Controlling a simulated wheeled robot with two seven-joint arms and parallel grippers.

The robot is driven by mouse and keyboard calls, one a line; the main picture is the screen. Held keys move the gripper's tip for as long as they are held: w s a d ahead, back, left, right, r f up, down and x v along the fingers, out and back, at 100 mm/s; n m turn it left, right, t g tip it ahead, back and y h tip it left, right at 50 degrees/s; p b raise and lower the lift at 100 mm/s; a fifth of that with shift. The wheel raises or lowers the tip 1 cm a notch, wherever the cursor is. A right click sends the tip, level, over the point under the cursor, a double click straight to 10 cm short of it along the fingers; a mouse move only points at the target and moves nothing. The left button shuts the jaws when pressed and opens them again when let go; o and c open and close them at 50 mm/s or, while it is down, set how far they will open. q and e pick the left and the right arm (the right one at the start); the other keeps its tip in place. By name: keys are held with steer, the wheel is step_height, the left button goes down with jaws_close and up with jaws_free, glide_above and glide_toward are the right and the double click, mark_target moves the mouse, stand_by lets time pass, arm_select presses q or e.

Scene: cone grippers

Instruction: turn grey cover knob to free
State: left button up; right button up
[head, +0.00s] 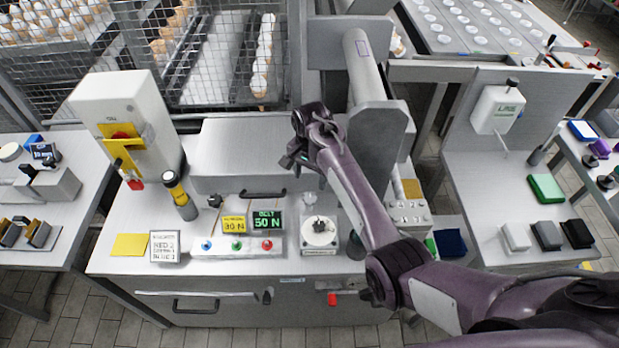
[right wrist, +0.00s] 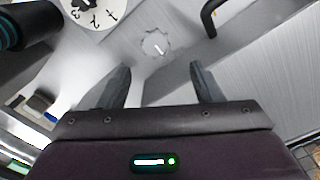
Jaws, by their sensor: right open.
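The grey cover knob (head: 310,197) is a small, round, scalloped knob on the metal bench top, beside the right end of the grey box cover (head: 240,145). In the right wrist view the knob (right wrist: 155,43) shows a white pointer line and lies just beyond the fingertips, roughly centred between them. My right gripper (head: 306,170) is open and empty, above and behind the knob, apart from it. Its two dark fingers (right wrist: 159,68) also show in the right wrist view. Lettering around the knob is too small to read. My left gripper is not in view.
A white numbered dial (head: 319,232) stands just in front of the knob. A black handle (head: 263,193) is to its left. A button panel (head: 236,246) and two small signs are further left. A thick grey column (head: 378,135) rises close on the right, by my arm.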

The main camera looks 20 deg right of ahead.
mark_target(310, 198)
steer(key=shift+f, duration=0.15)
steer(key=f, duration=0.1)
steer(key=s+f, duration=0.1)
steer(key=f, duration=0.1)
steer(key=f+p, duration=0.1)
steer(key=shift+s+a+f, duration=0.15)
steer(key=shift+s+a, duration=0.05)
steer(key=shift+s, duration=0.05)
steer(key=shift+w+d+f, duration=0.1)
steer(key=shift+w+f, duration=0.15)
steer(key=shift+f, duration=0.95)
steer(key=shift+s, duration=0.1)
steer(key=c, duration=0.5)
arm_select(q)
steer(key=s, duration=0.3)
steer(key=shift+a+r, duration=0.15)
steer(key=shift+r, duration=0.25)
arm_select(e)
steer(key=c, duration=0.5)
